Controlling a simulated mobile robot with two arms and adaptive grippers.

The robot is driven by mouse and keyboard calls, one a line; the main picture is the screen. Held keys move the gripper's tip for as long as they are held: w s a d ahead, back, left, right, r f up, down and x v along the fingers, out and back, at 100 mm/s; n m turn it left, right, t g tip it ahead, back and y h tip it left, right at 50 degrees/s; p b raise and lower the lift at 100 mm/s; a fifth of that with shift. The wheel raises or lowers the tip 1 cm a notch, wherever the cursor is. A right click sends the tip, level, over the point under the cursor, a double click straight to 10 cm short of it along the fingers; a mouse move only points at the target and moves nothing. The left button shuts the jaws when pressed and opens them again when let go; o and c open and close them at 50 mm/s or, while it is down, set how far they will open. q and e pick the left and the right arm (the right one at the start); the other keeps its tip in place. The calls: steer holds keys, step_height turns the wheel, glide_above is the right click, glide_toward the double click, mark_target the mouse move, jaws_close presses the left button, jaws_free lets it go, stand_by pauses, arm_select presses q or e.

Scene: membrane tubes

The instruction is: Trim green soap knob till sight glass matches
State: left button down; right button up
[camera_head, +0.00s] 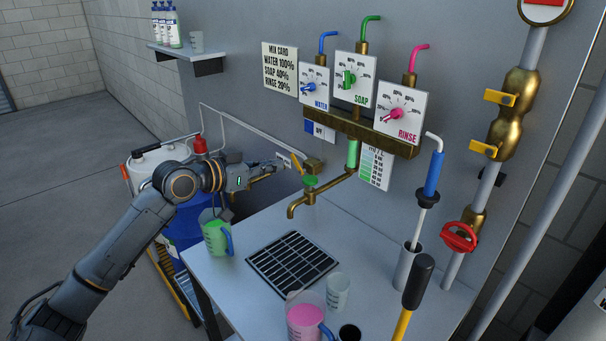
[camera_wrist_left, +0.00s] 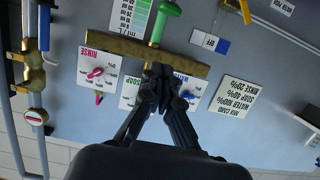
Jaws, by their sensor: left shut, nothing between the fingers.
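The green soap knob (camera_head: 349,79) sits on the white SOAP panel (camera_head: 356,94), between the WATER and RINSE panels. The sight glass (camera_head: 352,153) hangs under the brass manifold and shows green; a scale card (camera_head: 376,168) with green bands is beside it. In the left wrist view, upside down, the green sight glass (camera_wrist_left: 164,22) and scale card (camera_wrist_left: 132,14) are at the top. My left gripper (camera_head: 282,165) is shut and empty, below and left of the panels, apart from the knob. Its closed fingers (camera_wrist_left: 157,76) cover part of the SOAP panel (camera_wrist_left: 130,92), hiding its knob.
The mix card (camera_head: 280,69) reads water 100%, soap 40%, rinse 20%. The blue water knob (camera_head: 308,87) and pink rinse knob (camera_head: 394,114) flank the soap knob. A brass tap (camera_head: 300,200) extends over the counter. A green jug (camera_head: 216,238) and pink jug (camera_head: 305,318) stand near the drain grate.

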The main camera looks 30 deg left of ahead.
mark_target(305, 182)
arm_select(q)
steer(key=w+d+f+p, duration=0.1)
steer(key=w, duration=0.2)
steer(key=w+d+f+p, duration=0.1)
steer(key=w+f+p, duration=0.1)
steer(key=w, duration=0.1)
steer(key=w+d+f+p, duration=0.1)
steer(key=w+f+p, duration=0.1)
steer(key=shift+w+d, duration=0.1)
steer(key=shift+w, duration=0.3)
steer(key=shift+s+f, duration=0.1)
steer(key=shift+f, duration=0.55)
arm_select(e)
steer(key=r, duration=0.1)
steer(key=w+r, duration=0.1)
steer(key=r, duration=0.1)
steer(key=w+r, duration=0.1)
steer(key=r, duration=0.1)
steer(key=shift+d+r, duration=0.2)
steer(key=shift+r, duration=0.05)
arm_select(q)
step_height(305, 182, down, 2)
steer(key=b, duration=0.2)
steer(key=shift+b, duration=0.4)
arm_select(e)
steer(key=f, duration=0.2)
steer(key=shift+w+a+f, duration=0.15)
steer(key=shift+a+f, duration=0.1)
steer(key=shift+f, duration=0.1)
